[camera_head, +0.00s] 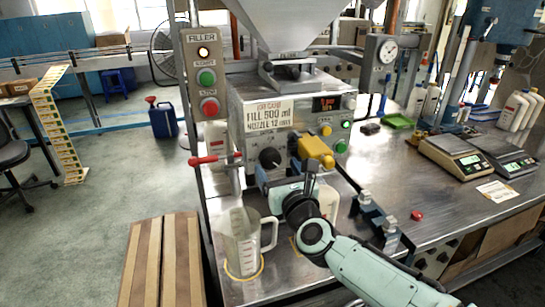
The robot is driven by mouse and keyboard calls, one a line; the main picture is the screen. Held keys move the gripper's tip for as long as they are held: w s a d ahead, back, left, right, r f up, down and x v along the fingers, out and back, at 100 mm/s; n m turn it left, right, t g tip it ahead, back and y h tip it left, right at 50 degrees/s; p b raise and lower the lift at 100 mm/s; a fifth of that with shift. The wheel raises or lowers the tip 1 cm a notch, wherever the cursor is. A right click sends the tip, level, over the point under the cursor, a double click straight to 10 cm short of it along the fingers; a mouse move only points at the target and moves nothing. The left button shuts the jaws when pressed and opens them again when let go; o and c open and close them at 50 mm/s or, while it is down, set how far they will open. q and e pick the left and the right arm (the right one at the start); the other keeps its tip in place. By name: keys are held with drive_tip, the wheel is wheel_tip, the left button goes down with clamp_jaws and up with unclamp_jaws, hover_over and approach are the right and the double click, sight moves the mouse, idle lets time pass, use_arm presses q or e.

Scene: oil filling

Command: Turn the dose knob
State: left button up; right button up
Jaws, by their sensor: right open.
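The dose knob looks to be the black round knob (270,158) on the front of the grey filling machine (255,110). My right gripper (285,172) reaches in from the lower right, just in front of and below the knob. It is open, and nothing shows between its fingers. I cannot tell whether a finger touches the knob. The knob's lower edge is close to the gripper in the picture. My left gripper is not in view.
A red-handled lever (212,158) sticks out left. A clear measuring jug (244,242) stands below; a pale jug (328,202) is partly behind my arm. Scales (453,156) stand on the right.

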sight(272, 160)
drive_tip(key=shift+p+x, duration=0.55)
drive_tip(key=shift+x, duration=1.75)
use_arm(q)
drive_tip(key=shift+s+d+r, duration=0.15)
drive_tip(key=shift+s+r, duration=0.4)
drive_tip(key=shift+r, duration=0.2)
use_arm(e)
drive_tip(key=c, duration=1)
